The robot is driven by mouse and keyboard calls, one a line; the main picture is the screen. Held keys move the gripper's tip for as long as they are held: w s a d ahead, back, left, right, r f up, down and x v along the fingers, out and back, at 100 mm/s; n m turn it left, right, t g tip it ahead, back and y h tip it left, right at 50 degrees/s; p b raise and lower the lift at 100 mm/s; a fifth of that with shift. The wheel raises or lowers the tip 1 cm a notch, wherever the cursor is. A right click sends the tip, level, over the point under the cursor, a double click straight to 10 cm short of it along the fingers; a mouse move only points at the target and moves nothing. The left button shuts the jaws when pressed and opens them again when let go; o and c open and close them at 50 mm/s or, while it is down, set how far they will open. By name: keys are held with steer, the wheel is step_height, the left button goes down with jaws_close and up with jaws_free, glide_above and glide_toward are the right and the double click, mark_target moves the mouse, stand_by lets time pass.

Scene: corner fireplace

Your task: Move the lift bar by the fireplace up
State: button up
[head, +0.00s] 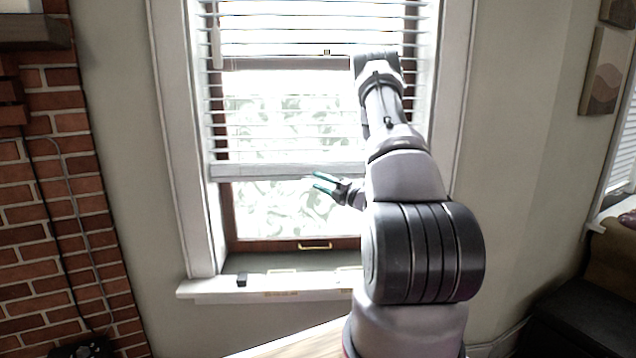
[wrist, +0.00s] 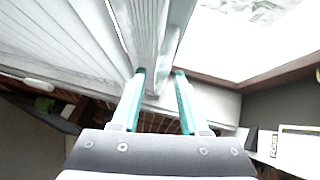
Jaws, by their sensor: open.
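The lift bar is the white bottom rail (head: 265,171) of the window blind, hanging level part way down the window near the brick fireplace. My gripper (head: 318,183), with teal fingers, is open at the rail's lower edge, right of its middle. In the wrist view, my gripper (wrist: 160,73) has its two fingers apart, and the white rail (wrist: 152,50) runs up from between the fingertips. I cannot tell whether the fingers touch it. My arm hides the rail's right end in the head view.
The brick fireplace (head: 60,200) stands at the left. Below the blind are the window sash with a brass handle (head: 314,246) and the white sill (head: 270,290) with a small black object (head: 241,279). A dark seat (head: 580,320) is at lower right.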

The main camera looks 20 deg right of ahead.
steer(key=shift+w+a, duration=0.2)
steer(key=shift+w, duration=0.2)
jaws_close()
stand_by(1.2)
